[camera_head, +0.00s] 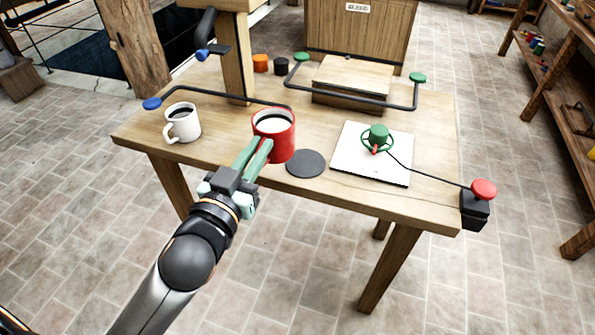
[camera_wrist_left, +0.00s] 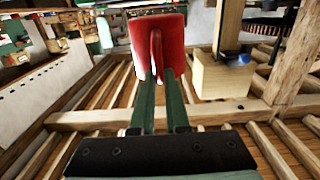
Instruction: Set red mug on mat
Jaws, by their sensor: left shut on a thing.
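I cannot tell whether the mug's base touches the table. The mat's visible top is bare. My right gripper is not in view.
A white mug (camera_head: 184,125) stands to the left. A white plate with a green valve (camera_head: 377,137) lies right of the mat. A red button (camera_head: 484,189) is at the table's right corner. Bent dark rods with blue and green ends and a wooden block (camera_head: 352,77) are behind.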

